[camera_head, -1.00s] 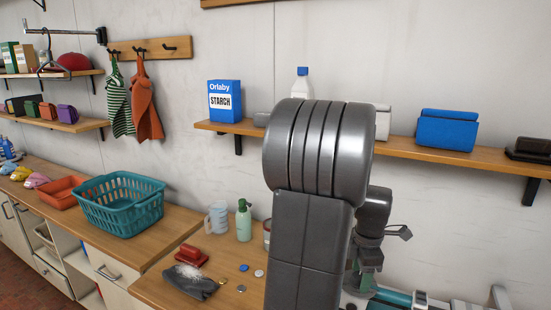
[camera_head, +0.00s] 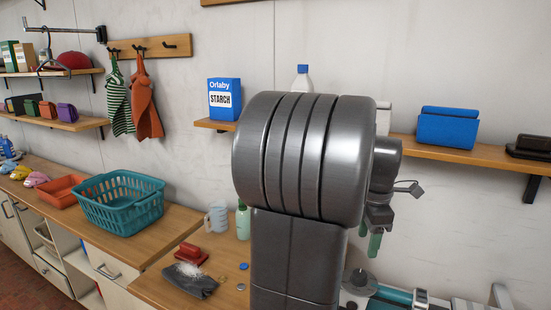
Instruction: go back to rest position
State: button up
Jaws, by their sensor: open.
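My gripper (camera_head: 370,245) shows at the right, partly hidden behind my large grey arm link. Its green-tipped fingers point down and it is open. It hangs in front of the wall, below the wooden shelf (camera_head: 466,151) and above the equipment at the lower right. I see nothing held in it, though part of it is hidden by the arm.
A starch box (camera_head: 224,99) and a blue case (camera_head: 447,128) stand on the shelf.

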aim_at(359, 274)
jog(key=f, duration=0.5)
jog(key=f+p, duration=0.1)
jog(key=f, duration=0.4)
jog(key=shift+w+f, duration=0.2)
jog(key=shift+f, duration=0.2)
jog(key=shift+w+m, duration=0.1)
jog(key=shift+m, duration=0.2)
jog(key=m, duration=0.4)
jog(key=shift+a+m, duration=0.1)
jog(key=shift+m, duration=0.2)
jog(key=m, duration=0.5)
jog(key=shift+b, duration=0.3)
jog(key=m, duration=0.5)
jog(key=shift+a+h, duration=0.1)
jog(key=shift+h, duration=0.2)
jog(key=m, duration=0.5)
jog(key=shift+g+b, duration=0.4)
jog(key=shift+a+r, duration=0.1)
jog(key=shift+a, duration=0.05)
